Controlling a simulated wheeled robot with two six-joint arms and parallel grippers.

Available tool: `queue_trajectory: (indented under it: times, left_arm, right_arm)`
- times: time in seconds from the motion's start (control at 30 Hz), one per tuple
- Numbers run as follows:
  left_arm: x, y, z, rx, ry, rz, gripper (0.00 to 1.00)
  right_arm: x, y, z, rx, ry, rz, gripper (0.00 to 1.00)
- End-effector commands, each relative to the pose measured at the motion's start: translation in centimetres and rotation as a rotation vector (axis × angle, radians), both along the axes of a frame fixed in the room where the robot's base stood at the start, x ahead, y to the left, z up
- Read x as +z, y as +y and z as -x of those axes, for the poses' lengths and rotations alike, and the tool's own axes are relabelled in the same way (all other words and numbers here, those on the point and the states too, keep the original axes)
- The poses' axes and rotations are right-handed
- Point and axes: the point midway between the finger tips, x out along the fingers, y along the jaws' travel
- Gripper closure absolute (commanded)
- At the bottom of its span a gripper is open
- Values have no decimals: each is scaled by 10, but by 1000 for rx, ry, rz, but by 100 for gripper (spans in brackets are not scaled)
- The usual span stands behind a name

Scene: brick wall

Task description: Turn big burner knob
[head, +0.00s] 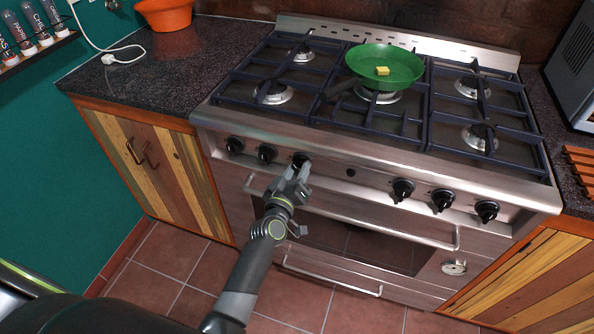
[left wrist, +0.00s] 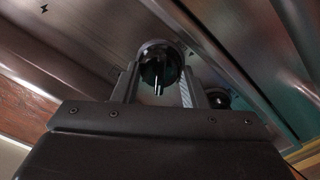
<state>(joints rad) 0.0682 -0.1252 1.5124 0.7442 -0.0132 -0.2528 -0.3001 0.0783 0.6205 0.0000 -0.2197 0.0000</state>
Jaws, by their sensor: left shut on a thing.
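The stove's front panel carries a row of black knobs. My left gripper (head: 297,172) reaches up to the third knob from the left (head: 301,160) and is shut on it. In the left wrist view this black knob (left wrist: 160,66) sits between the two fingers (left wrist: 158,88), with a light mark on its face pointing down in the picture. Another knob (left wrist: 217,98) shows behind the right finger. In the head view the gripper partly hides the held knob. A green pan (head: 400,62) with a yellow piece (head: 382,71) in it stands on the back middle burner. My right gripper is not in view.
The oven door handle (head: 380,226) runs across the front below the knobs, close to my left gripper. More knobs (head: 402,190) are to the right. Dark counter (head: 160,70) with an orange bowl (head: 164,14) lies left of the stove. The tiled floor in front is clear.

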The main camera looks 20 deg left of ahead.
Motion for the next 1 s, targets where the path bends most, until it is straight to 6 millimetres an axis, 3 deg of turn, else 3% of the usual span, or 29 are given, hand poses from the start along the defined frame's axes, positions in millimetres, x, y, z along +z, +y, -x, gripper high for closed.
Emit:
queue_trajectory:
  times: [0.6, 1.0]
  left_arm:
    - [0, 1, 0, 0, 19, 581, 84]
    - [0, 1, 0, 1, 27, 859, 84]
  right_arm:
    - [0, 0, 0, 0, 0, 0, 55]
    - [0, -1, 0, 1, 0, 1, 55]
